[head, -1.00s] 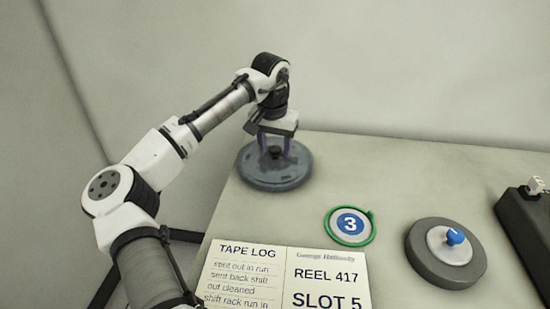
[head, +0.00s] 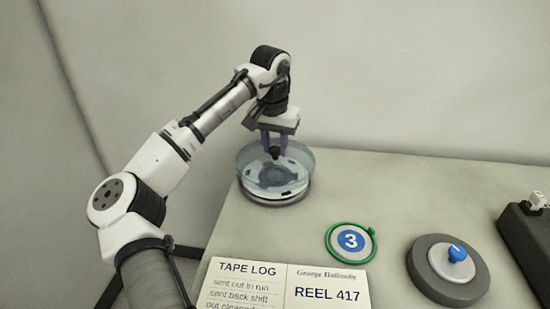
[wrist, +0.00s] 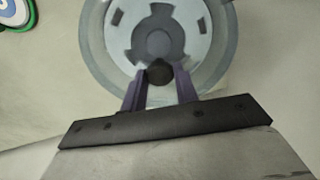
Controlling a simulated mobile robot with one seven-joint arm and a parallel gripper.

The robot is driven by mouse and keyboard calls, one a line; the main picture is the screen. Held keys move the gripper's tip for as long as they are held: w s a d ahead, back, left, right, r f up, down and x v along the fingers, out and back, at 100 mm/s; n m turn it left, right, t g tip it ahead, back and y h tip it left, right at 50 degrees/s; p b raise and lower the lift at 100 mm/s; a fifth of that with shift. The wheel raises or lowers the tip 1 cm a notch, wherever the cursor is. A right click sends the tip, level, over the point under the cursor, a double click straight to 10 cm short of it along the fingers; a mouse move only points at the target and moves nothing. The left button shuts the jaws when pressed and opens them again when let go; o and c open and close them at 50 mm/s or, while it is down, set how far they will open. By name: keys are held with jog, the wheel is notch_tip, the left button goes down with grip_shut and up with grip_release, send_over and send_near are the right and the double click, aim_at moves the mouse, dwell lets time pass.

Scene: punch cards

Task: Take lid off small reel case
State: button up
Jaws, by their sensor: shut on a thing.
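The small reel case (head: 272,201) stands at the back left corner of the table. Its clear lid (head: 245,160) is raised, and a pale reel with dark slots (head: 293,183) shows through it. My gripper (head: 275,150) is over the case, shut on the lid's black knob. In the wrist view the gripper fingers (wrist: 160,82) close on the black knob (wrist: 158,72), with the round lid (wrist: 101,72) beyond. How far the lid's rim is above the base is hard to tell.
A green ring around a blue "3" disc (head: 351,241) lies to the right. A grey reel with a blue knob (head: 448,270) is farther right, by a black box (head: 528,240). An open tape log (head: 290,290) lies in front. The table between is clear.

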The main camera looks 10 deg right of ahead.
aim_at(275, 149)
notch_tip(275, 149, up, 23)
jog(key=p, duration=0.3)
jog(key=shift+p, duration=0.35)
